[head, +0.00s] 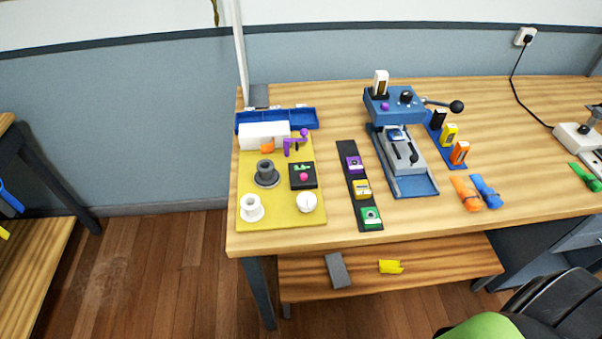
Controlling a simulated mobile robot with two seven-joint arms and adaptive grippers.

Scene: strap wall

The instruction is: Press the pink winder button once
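The pink winder button (304,177) sits on a small black box (301,184) with a green display strip, on the right part of a yellow board (278,216). The board lies on the left end of the wooden table. A dark grey spool holder (266,173) stands just left of the box. A white spool (251,207) and a white round dial (307,202) are at the board's front. Neither of my grippers is in view, and nothing touches the button.
A white block (264,134) and purple crank (296,143) stand behind the button, before a blue tray (305,118). A black strip (371,224) with coloured blocks and a blue press (394,106) stand to the right. A green and black object (484,327) fills the bottom right corner.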

